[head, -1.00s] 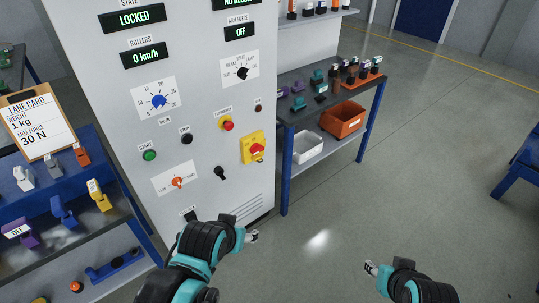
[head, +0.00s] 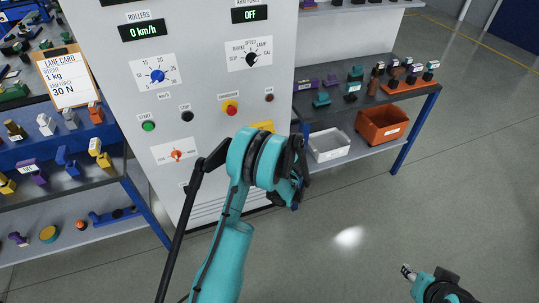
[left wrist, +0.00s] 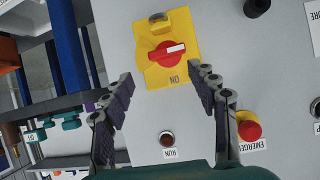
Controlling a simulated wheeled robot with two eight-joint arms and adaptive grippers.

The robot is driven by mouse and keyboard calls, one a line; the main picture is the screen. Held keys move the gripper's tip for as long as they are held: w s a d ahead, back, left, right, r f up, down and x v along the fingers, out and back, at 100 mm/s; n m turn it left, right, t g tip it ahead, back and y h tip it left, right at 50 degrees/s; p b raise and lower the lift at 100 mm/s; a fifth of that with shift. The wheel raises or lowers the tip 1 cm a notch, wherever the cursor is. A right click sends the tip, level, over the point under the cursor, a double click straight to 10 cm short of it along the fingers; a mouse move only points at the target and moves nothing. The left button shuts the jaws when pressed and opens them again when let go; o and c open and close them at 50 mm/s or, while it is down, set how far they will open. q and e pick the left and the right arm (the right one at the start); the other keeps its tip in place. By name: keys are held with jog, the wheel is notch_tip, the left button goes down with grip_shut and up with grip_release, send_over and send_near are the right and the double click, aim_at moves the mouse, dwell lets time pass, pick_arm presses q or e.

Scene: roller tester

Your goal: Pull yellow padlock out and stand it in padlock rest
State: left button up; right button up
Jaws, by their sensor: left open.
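A small yellow block with a grey top (left wrist: 158,22), which looks like the yellow padlock, sits on the yellow switch plate (left wrist: 188,38) beside the red rotary switch (left wrist: 166,53) in the left wrist view. In the head view my left arm covers most of this plate (head: 262,127). My left gripper (left wrist: 160,72) is open and empty, with its fingers spread in front of the plate and the switch between their tips. My right gripper (head: 407,271) is low at the right over the floor; its jaw opening is unclear. I cannot pick out the padlock rest for certain.
The grey cabinet (head: 205,75) carries a red emergency button (head: 231,108) near my left arm. Left shelves (head: 70,188) hold several coloured blocks. A right bench (head: 345,112) holds small parts, with an orange bin (head: 382,125) and white bin (head: 328,146) below. The right floor is clear.

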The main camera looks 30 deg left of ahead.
pick_arm(q)
jog(key=shift+n+y, duration=0.6)
jog(key=w+a+f, duration=0.1)
jog(key=a+f, duration=0.1)
jog(key=f, duration=0.1)
jog(key=w+a+f+b, duration=0.1)
jog(key=w+a+f, duration=0.1)
jog(key=f, duration=0.1)
jog(key=w+a+f+b, duration=0.1)
jog(key=w+a+f, duration=0.1)
jog(key=a+f, duration=0.1)
jog(key=shift+f, duration=0.1)
jog(key=shift+w+a+f, duration=0.1)
jog(key=shift+w+a, duration=0.15)
jog(key=shift+a, duration=0.05)
grip_shut()
jog(key=shift+s+d, duration=0.4)
jog(key=shift+d, duration=0.1)
